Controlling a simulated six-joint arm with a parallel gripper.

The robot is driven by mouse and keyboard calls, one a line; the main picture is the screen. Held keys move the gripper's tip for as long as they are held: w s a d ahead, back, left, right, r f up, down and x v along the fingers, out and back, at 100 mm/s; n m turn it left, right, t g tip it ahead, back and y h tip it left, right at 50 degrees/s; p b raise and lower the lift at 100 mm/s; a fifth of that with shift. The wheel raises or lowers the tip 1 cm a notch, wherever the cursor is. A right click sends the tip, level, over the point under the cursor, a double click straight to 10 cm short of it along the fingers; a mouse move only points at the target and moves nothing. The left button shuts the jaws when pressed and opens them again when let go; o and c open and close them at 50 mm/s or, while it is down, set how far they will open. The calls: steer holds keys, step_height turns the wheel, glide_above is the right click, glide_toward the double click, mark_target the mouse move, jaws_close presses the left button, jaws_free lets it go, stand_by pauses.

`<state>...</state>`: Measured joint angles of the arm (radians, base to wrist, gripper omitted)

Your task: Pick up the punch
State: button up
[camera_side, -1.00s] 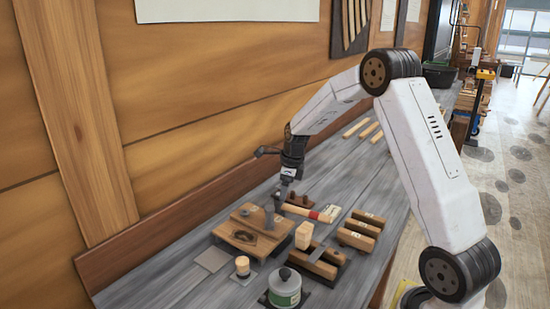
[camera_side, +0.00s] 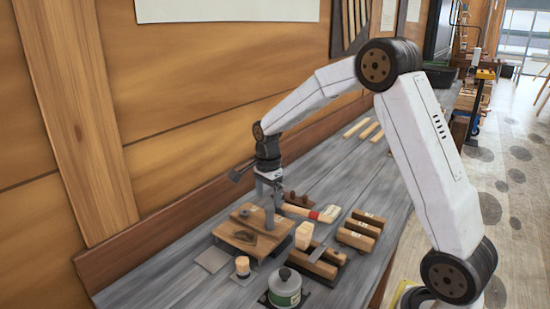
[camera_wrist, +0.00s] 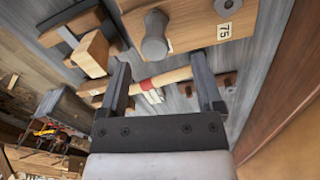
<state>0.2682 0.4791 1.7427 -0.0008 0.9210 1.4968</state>
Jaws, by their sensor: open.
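The punch appears to be the grey upright cylinder (camera_side: 269,217) standing on a wooden board (camera_side: 237,234). In the wrist view the punch (camera_wrist: 155,36) shows its rounded grey head on the board, left of a label reading 75. My gripper (camera_side: 269,194) is above the board, pointing down, right over the punch in the side view. I cannot tell the exact height gap.
A brush with a red band (camera_side: 318,214) lies behind the board. A light wooden block (camera_side: 304,234) and labelled wooden blocks (camera_side: 355,239) stand to the right. A lidded tin (camera_side: 285,288) and a small pale-topped peg (camera_side: 242,265) are in front. The wall runs along the left.

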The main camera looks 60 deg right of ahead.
mark_target(269, 207)
steer(key=shift+f, duration=0.8)
steer(key=shift+s+a+f, duration=0.1)
steer(key=shift+s+f, duration=0.05)
steer(key=shift+f, duration=1.15)
steer(key=shift+s+f, duration=0.1)
steer(key=shift+f, duration=1.2)
jaws_close()
